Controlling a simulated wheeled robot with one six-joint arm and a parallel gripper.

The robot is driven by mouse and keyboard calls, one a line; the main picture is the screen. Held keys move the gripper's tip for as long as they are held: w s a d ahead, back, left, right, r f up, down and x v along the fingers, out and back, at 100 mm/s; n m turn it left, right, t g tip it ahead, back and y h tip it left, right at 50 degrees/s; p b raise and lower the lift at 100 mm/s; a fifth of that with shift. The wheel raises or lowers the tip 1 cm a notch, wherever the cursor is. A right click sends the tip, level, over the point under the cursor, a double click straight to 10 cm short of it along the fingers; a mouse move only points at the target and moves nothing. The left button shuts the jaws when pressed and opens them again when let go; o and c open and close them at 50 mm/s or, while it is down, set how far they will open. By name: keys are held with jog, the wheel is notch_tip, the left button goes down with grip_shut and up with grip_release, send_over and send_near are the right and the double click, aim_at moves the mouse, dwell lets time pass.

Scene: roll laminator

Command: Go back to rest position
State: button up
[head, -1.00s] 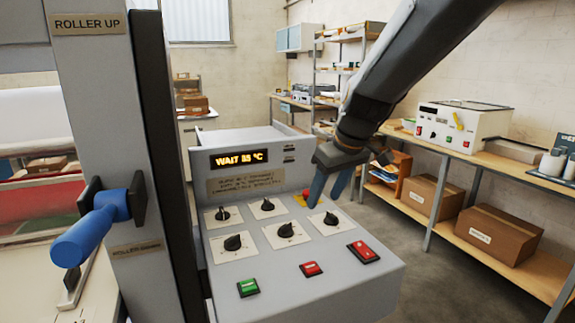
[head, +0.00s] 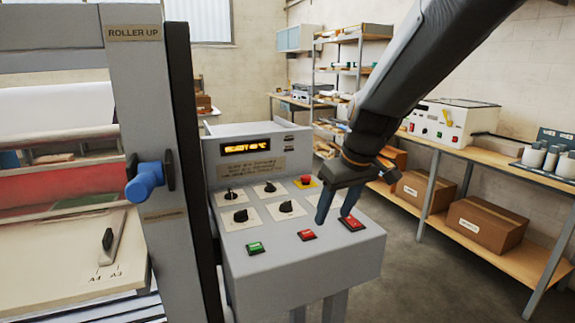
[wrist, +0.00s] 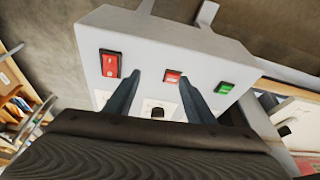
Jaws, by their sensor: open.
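My gripper (head: 335,208) is open and empty in the head view, its two blue-grey fingers pointing down over the right part of the laminator's control panel (head: 300,262). The fingers overlap the panel near the red rocker switch (head: 351,223); I cannot tell the exact gap. In the wrist view the gripper (wrist: 160,100) has its fingers spread. There the red rocker switch (wrist: 110,64) lies left of them, a small red button (wrist: 172,77) between them, and a green button (wrist: 224,88) to their right. One dial on the panel is hidden behind my gripper.
The display (head: 252,149) is lit amber. A blue lever (head: 146,180) sticks out from the grey post (head: 160,270) at left. A long bench (head: 480,160) with boxes (head: 485,228) below runs along the right wall. Open floor (head: 425,290) lies between bench and panel.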

jog(key=s+d+f+m+g+h, duration=0.1)
jog(key=s+d+f, duration=0.3)
jog(key=s, duration=0.5)
jog(key=s+d+f+m+g+h, duration=0.1)
jog(key=s+d+f+m, duration=0.3)
jog(key=s+f, duration=0.4)
jog(key=shift+s+d+f+m, duration=0.25)
jog(key=shift+s+m, duration=0.05)
jog(key=shift+s, duration=0.25)
